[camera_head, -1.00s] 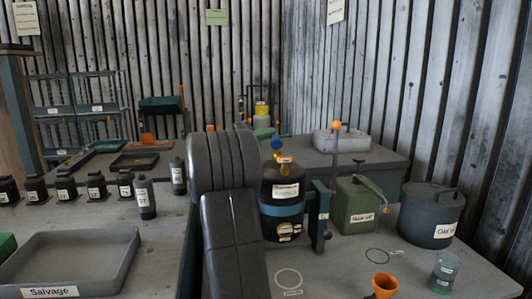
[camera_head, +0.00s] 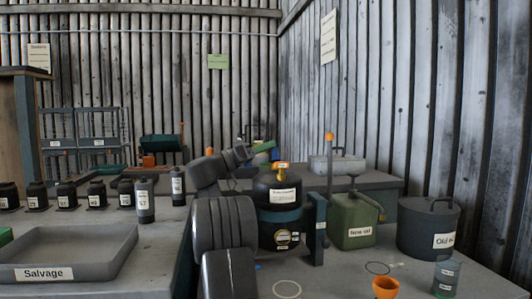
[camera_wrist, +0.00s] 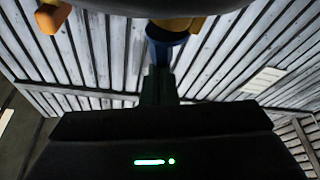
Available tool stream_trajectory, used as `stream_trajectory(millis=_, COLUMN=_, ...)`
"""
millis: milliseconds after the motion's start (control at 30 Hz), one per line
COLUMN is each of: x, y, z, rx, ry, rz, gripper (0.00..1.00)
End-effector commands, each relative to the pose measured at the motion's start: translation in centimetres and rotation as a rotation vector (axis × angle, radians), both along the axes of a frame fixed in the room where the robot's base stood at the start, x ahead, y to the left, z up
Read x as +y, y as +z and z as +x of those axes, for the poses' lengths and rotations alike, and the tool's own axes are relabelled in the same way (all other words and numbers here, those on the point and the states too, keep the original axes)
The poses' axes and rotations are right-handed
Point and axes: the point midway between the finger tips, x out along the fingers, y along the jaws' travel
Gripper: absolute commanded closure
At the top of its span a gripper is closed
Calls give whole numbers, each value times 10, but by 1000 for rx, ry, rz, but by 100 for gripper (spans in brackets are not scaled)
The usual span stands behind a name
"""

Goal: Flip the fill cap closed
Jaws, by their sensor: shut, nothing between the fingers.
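The blower housing (camera_head: 280,190) is a dark rounded body with a teal band, standing on the bench. An orange and yellow fitting (camera_head: 283,167) sits on its top. The blue fill cap (camera_head: 275,154) shows just behind that fitting. In the wrist view the blue cap (camera_wrist: 166,50) hangs beneath a yellow neck (camera_wrist: 180,25), with the dark housing edge above. My gripper (camera_wrist: 158,76) is shut and empty, its dark fingers pointing at the cap. The tips are very close to the cap; I cannot tell whether they touch. My arm partly hides the area left of the housing.
A green New oil can (camera_head: 353,218) and a grey old-oil pot (camera_head: 427,228) stand right of the housing. An upright rod with an orange tip (camera_head: 329,136) stands close beside it. An orange funnel (camera_head: 386,287) and Salvage tray (camera_head: 75,252) are nearer.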

Motion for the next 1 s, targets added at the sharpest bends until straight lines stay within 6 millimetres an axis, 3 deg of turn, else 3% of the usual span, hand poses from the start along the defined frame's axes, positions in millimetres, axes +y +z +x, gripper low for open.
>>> stream_trajectory(millis=267, x=5, y=0, z=-2, rx=3, ry=1, rz=0, gripper=100)
stream_trajectory(millis=700, x=63, y=-19, z=-21, rx=1, ry=2, rz=0, gripper=100)
stream_trajectory(millis=1000, x=68, y=-22, z=-24, rx=0, ry=0, rz=0, gripper=100)
